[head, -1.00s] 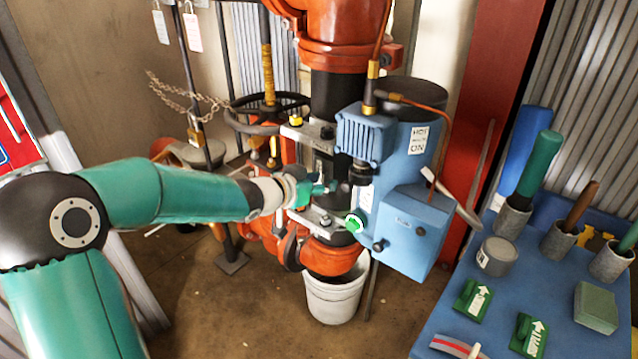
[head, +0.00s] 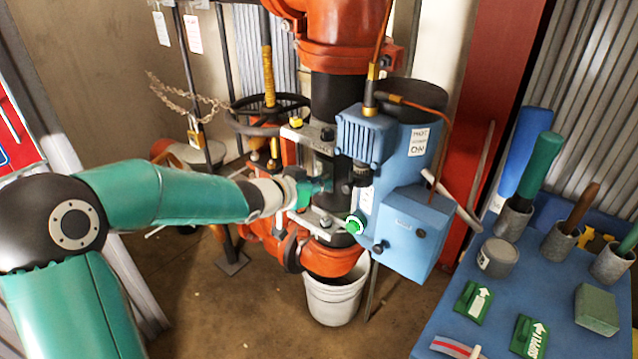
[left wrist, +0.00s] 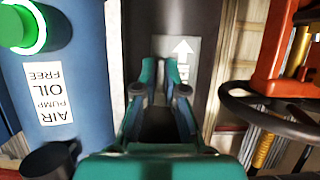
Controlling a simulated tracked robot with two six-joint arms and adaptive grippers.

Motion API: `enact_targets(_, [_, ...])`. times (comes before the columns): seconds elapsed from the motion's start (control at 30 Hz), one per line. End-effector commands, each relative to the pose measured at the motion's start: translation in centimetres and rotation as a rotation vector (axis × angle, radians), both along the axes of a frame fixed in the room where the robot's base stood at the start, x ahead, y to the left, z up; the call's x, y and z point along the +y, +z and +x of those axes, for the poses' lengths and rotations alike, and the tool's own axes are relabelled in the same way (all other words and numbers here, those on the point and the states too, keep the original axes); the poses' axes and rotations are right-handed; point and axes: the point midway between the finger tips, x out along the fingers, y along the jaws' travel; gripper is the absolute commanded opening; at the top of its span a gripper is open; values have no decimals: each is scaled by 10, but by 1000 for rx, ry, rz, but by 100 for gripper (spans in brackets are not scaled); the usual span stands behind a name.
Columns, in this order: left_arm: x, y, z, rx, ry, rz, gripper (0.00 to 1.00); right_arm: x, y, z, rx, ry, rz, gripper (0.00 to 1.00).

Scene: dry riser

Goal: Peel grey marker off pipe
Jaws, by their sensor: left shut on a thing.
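The grey marker (left wrist: 186,52) bears a white arrow and lies against the dark vertical pipe (left wrist: 188,18) in the left wrist view. The dark pipe (head: 335,95) also shows in the head view, between orange fittings. My left gripper (left wrist: 162,76) is shut on the grey marker at the pipe face. Its green fingers hide part of the marker, so I cannot tell how much of it touches the pipe. In the head view my left gripper (head: 318,186) is at the pipe, between two metal clamp brackets. My right gripper is not in view.
A blue pump unit (head: 400,150) stands close right of the pipe, with a green-ringed knob (head: 354,225). A handwheel (head: 245,128) is behind left. A white bucket (head: 335,300) is below. A blue table (head: 450,325) holds green arrow markers (head: 473,301).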

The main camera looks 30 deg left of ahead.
Motion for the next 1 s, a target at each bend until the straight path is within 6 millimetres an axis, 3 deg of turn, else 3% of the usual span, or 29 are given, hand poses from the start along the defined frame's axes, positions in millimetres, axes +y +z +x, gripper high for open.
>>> enact_targets(0.47, [2, -1, -13, 3, 2, 0, 0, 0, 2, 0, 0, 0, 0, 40])
enact_targets(1.0, [5, 1, -55, 2, 2, 0, 0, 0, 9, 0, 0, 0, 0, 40])
